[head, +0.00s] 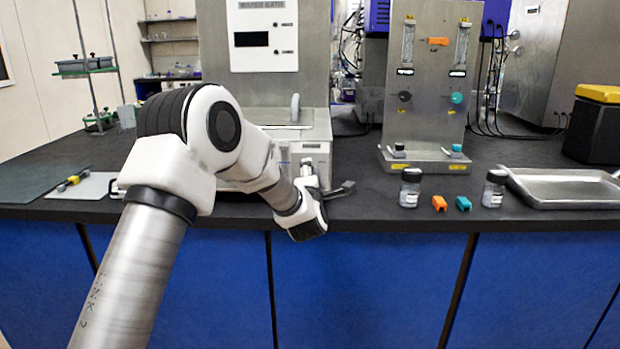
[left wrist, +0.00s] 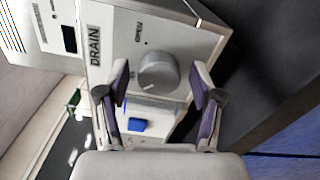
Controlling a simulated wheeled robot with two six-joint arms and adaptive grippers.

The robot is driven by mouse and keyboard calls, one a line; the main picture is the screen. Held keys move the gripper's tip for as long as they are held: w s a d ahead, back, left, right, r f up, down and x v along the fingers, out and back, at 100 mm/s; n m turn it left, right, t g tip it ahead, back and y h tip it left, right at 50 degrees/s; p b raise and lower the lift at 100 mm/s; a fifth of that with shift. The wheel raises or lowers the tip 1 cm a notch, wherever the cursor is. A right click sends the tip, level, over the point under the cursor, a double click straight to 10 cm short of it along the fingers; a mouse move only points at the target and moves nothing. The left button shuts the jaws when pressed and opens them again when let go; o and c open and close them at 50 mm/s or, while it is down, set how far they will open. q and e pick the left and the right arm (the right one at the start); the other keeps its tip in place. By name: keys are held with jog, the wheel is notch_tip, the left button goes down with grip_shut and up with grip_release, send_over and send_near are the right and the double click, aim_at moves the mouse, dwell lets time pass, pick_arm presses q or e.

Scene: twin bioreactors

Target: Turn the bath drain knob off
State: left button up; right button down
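The bath (head: 303,130) is a silver box on the dark bench, with my left arm in front of its left and lower parts. In the left wrist view, the round grey drain knob (left wrist: 158,72) sits on its pale front panel (left wrist: 185,40), beside the labels DRAIN and OPEN. My left gripper (left wrist: 161,68) is open. Its two fingers appear on either side of the knob, with no clear contact. In the head view this gripper (head: 325,190) is at the bath's front, where it and the arm hide the knob. My right gripper is not in view.
To the right on the bench are two jars (head: 410,188), orange and teal pieces (head: 439,203), a metal tray (head: 565,190) and a flowmeter panel (head: 430,110). The bench's front edge is close to my gripper.

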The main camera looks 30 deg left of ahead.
pick_arm(q)
jog(key=v, duration=1.2)
jog(key=shift+a, duration=0.1)
